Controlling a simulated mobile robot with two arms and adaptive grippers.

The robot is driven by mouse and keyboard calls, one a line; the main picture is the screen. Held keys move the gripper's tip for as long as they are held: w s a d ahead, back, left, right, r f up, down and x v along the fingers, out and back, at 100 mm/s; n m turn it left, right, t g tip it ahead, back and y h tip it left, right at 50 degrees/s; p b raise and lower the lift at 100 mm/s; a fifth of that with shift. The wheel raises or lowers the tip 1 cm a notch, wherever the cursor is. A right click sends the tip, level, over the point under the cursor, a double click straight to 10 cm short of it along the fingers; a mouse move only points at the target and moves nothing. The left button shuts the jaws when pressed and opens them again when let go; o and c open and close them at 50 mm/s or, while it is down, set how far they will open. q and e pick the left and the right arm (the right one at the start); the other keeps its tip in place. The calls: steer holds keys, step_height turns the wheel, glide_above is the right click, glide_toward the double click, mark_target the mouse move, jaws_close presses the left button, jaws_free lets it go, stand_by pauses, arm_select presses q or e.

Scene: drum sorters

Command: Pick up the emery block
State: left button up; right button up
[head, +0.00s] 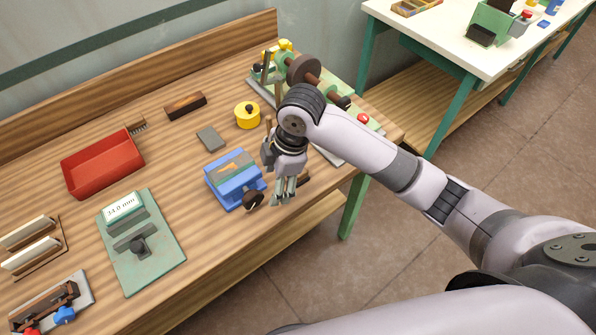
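A small flat grey block (210,138), which looks like the emery block, lies on the wooden workbench (180,185) behind the blue vise-like device and left of the yellow pot. Nothing covers it. My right gripper (284,198) hangs fingers-down over the bench's front edge area, right of the blue device and well apart from the grey block. Its fingers look close together, but I cannot tell whether they are open or shut. I see nothing clearly held in it. My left gripper is not in view.
The blue device (232,179) stands between my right gripper and the grey block. A yellow pot (247,115), a brown block (186,105), a red tray (103,162) and a green gauge stand (162,260) are around. A grinder (303,69) stands behind my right arm.

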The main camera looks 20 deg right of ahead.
steer(key=w+d+r+n+g+h, duration=0.1)
steer(key=w+d+r+n+h, duration=0.3)
steer(key=d+r, duration=0.45)
steer(key=shift+y, duration=0.7)
steer(key=f+p, duration=0.1)
steer(key=f, duration=0.2)
steer(key=a+f, duration=0.1)
steer(key=f, duration=0.3)
steer(key=w+f+p, duration=0.1)
steer(key=f, duration=0.2)
steer(key=shift+w+a+f+p, duration=0.1)
steer(key=shift+a+f+p, duration=0.1)
steer(key=shift+f+p, duration=0.1)
steer(key=shift+w+f+p, duration=0.1)
steer(key=shift+f+p, duration=0.25)
steer(key=shift+f, duration=0.2)
steer(key=f+p, duration=0.1)
steer(key=f, duration=0.3)
steer(key=shift+w+f, duration=0.15)
steer(key=shift+w, duration=0.05)
steer(key=shift+c, duration=0.2)
steer(key=c, duration=1.3)
